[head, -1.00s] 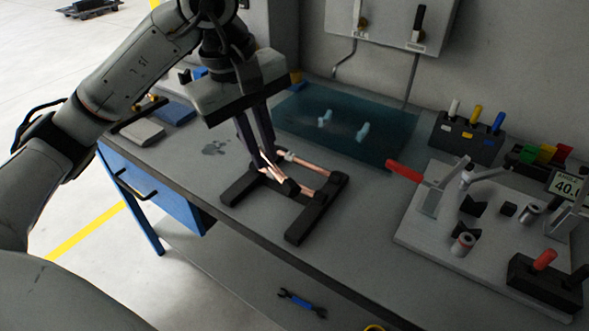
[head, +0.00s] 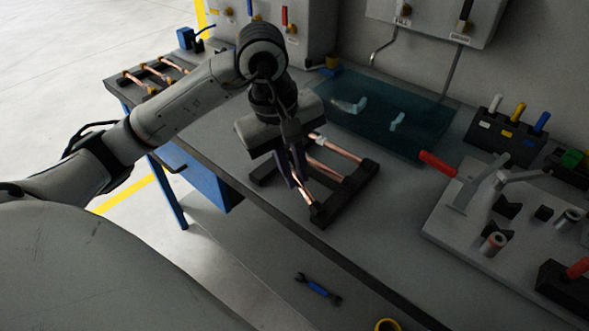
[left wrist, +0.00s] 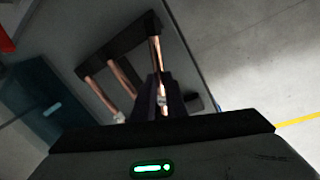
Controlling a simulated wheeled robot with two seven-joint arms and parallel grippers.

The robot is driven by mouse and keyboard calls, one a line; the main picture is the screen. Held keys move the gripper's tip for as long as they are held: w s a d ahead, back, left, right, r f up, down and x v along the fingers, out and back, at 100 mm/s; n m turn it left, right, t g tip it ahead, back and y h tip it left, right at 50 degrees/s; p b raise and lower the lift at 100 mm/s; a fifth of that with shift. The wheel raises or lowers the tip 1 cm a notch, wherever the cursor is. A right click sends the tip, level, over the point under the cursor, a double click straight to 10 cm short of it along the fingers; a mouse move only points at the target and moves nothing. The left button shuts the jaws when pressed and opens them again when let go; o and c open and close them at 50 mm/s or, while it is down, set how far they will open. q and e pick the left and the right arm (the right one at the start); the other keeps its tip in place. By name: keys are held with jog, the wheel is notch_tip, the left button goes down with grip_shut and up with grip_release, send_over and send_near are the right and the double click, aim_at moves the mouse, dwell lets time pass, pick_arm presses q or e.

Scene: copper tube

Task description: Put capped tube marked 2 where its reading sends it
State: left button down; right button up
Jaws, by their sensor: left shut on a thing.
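My left gripper (head: 292,184) is shut on a copper tube (head: 307,197), the nearest one at the black rack (head: 347,197). The tube's near end is at the rack's front bar; I cannot tell whether it is lifted. Two more copper tubes, a middle one (head: 323,169) and a far one (head: 340,149), lie across the rack. In the left wrist view, the held tube (left wrist: 157,52) runs between the dark fingers (left wrist: 158,97), with the other tubes beside it. No number marks or caps can be read. My right gripper is out of view.
A teal mat (head: 385,135) with two pale pieces lies behind the rack. A pale fixture plate (head: 447,232) with a red-handled clamp stands right. A dark block with coloured handles (head: 503,146) is at the back. Another rack (head: 128,84) with several copper tubes is far left.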

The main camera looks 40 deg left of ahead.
pick_arm(q)
jog(key=shift+f, duration=0.2)
jog(key=c, duration=1.8)
grip_release()
jog(key=shift+r, duration=0.15)
